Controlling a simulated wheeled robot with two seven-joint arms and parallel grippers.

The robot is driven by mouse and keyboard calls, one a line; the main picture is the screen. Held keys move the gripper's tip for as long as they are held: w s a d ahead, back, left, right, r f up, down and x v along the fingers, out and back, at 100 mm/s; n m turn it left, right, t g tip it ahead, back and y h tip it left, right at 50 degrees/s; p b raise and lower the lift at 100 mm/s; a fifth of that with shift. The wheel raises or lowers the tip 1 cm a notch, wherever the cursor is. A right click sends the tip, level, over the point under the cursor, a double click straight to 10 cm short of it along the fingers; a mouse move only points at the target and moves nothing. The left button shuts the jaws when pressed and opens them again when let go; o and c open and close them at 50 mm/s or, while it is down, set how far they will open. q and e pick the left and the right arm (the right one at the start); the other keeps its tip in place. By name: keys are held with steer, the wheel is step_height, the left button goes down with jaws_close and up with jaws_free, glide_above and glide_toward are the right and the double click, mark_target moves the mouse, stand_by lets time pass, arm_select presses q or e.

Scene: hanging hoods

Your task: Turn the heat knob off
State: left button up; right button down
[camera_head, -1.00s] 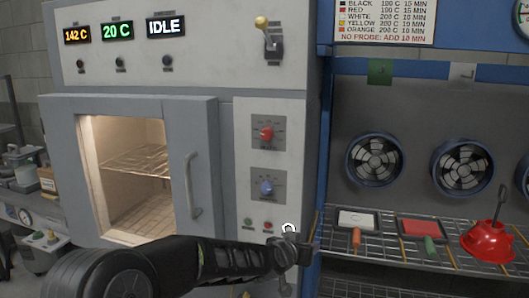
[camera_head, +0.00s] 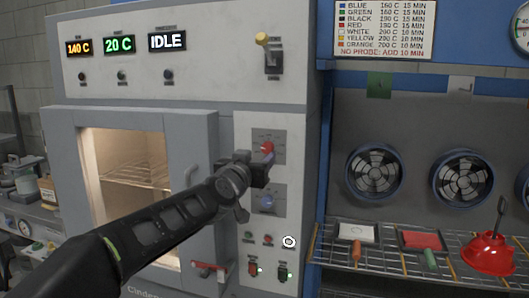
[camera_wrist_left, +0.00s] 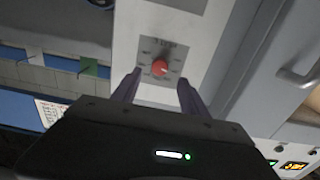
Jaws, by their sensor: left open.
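The red knob (camera_head: 267,148) sits on a grey dial plate on the oven's right-hand panel. I take it as the heat knob, since its label is too small to read. My left gripper (camera_head: 268,162) is in front of the panel, just below the red knob, and partly covers its dial plate. In the left wrist view the red knob (camera_wrist_left: 160,67) shows between and beyond the two open fingers (camera_wrist_left: 159,84). The jaws are empty, and I cannot tell whether a finger touches the knob. My right gripper is not in view.
A blue knob (camera_head: 266,203) is below, with small buttons (camera_head: 268,240) under it. The oven door handle (camera_head: 190,185) stands out to the left. Displays (camera_head: 119,44) read 140 C, 20 C and IDLE. A rack (camera_head: 385,262) with a red plunger-like object (camera_head: 490,255) is right.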

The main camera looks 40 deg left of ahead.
mark_target(266, 149)
arm_select(q)
steer(key=x, duration=0.6)
steer(key=shift+w+a+b, duration=0.1)
steer(key=shift+w+b, duration=0.05)
steer(key=shift+b, duration=0.15)
jaws_close()
